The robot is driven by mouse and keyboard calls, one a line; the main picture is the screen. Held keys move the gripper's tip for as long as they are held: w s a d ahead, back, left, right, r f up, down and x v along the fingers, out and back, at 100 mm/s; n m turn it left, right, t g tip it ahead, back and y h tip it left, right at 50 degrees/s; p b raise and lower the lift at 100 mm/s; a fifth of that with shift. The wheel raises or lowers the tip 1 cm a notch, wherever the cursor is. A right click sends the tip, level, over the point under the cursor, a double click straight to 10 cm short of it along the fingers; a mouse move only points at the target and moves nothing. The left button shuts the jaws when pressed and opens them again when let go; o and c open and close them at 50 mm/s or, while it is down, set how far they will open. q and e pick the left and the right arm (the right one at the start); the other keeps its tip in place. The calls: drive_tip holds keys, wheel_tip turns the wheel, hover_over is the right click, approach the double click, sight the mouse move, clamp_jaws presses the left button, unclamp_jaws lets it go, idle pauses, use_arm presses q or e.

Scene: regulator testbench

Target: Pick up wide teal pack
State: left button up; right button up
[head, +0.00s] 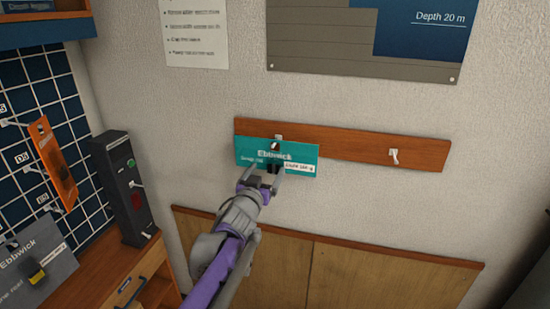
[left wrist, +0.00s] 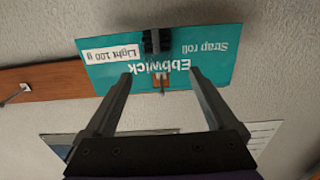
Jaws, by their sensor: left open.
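The wide teal pack (head: 300,155) is a flat card lettered "Ebbwick" with a white label, hanging on a hook of the wooden rail on the wall. In the left wrist view the teal pack (left wrist: 195,72) shows upside down, with "Strap roll" and "Light 100 g" on it. A small black item sits on its front. My left gripper (head: 264,172) is open in front of the pack's lower middle. In the left wrist view the two fingers (left wrist: 165,82) stand apart over the card's face. Contact cannot be told. My right gripper is not in view.
The wooden rail (head: 350,149) has a free white hook (head: 394,156) to the right. At left are an orange pack (head: 51,163), a dark upright device (head: 123,185) and a grey Ebbwick pack (head: 38,262). Wood panels (head: 350,273) line the lower wall.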

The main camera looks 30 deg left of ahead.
sight(273, 163)
use_arm(q)
drive_tip(key=p+x, duration=0.1)
drive_tip(key=x, duration=0.4)
drive_tip(key=shift+d+f, duration=0.1)
drive_tip(key=shift+d, duration=0.05)
drive_tip(key=shift+s, duration=0.1)
drive_tip(key=shift+c, duration=0.6)
clamp_jaws()
